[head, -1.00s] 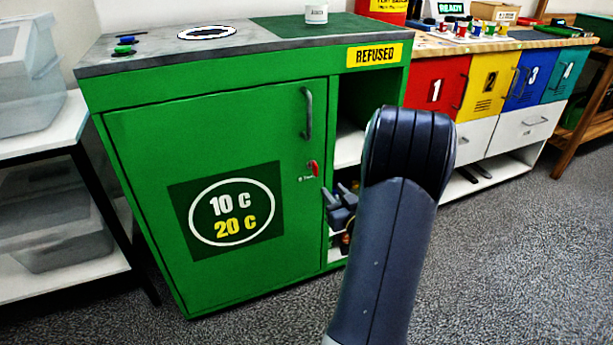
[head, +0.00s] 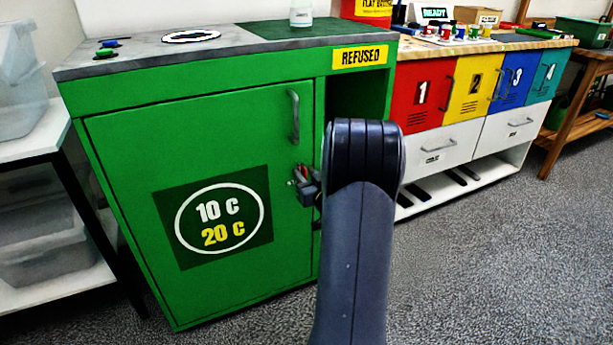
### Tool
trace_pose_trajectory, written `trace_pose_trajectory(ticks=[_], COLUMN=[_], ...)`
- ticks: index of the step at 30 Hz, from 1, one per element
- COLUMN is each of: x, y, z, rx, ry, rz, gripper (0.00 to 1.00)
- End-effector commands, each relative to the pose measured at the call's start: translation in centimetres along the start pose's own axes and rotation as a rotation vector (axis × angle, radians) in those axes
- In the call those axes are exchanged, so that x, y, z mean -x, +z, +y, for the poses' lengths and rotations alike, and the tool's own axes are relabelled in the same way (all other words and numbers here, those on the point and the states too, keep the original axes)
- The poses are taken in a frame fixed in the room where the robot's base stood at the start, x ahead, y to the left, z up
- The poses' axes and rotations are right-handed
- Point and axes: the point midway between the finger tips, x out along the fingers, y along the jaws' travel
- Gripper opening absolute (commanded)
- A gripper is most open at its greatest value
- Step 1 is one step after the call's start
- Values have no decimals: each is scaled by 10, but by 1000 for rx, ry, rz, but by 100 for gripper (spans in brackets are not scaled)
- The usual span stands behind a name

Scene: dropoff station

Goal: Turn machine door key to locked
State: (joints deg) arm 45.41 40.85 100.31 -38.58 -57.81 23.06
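The green machine (head: 120,85) stands at the left, and its front door (head: 130,150) looks closed, with a grey bar handle (head: 295,117). A small red key (head: 304,170) shows at the door's right edge below the handle. My gripper (head: 306,188) is at the key, partly hidden behind my own arm. The fingers look very close to the key or around it. They are too small to tell whether they are open or shut, or whether they touch the key. The key's angle is also unclear.
A white shelf (head: 30,150) with clear bins stands at the left. A bench with coloured numbered doors (head: 425,95) stands at the right. The grey floor (head: 480,270) at the right is clear.

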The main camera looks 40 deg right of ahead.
Motion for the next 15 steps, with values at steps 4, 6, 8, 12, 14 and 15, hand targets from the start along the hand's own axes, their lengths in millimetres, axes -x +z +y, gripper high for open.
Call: trace_pose_trajectory(ticks=[4,6,8,12,14,15], x=[0,0,0,0,0,0], y=[0,0,0,0,0,0], z=[0,0,0,0,0,0], rx=[0,0,0,0,0,0], ry=[0,0,0,0,0,0], rz=[0,0,0,0,0,0], gripper=[17,11,6,0,0,0])
